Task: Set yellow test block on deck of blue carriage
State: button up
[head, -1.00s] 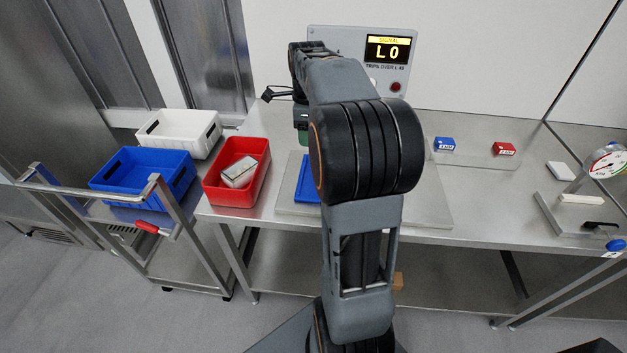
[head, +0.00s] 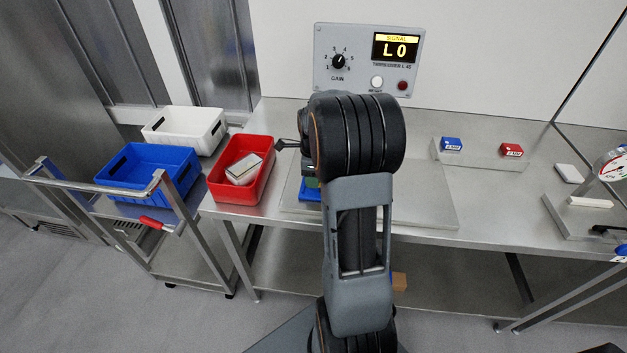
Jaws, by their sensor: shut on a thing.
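A small part of the blue carriage (head: 309,195) shows on the grey plate on the table, just left of my arm. My arm hides the rest of it, including most of its deck. A small dark green piece shows directly above the visible blue part; I cannot tell what it belongs to or whether it touches the blue. My wrist is over the carriage area, behind the thick black arm joint. My gripper's jaws are hidden behind my arm. I see no yellow test block in this view.
A red bin (head: 220,186) holding a pale boxy item (head: 243,170) stands left of the plate (head: 430,205). Blue (head: 150,165) and white (head: 165,133) bins stand on the trolley. A signal panel (head: 335,90) reads L0. Blue (head: 451,144) and red (head: 511,150) small blocks stand right.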

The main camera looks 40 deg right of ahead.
jog(key=shift+f, duration=1.15)
jog(key=shift+f, duration=0.1)
jog(key=o, duration=1)
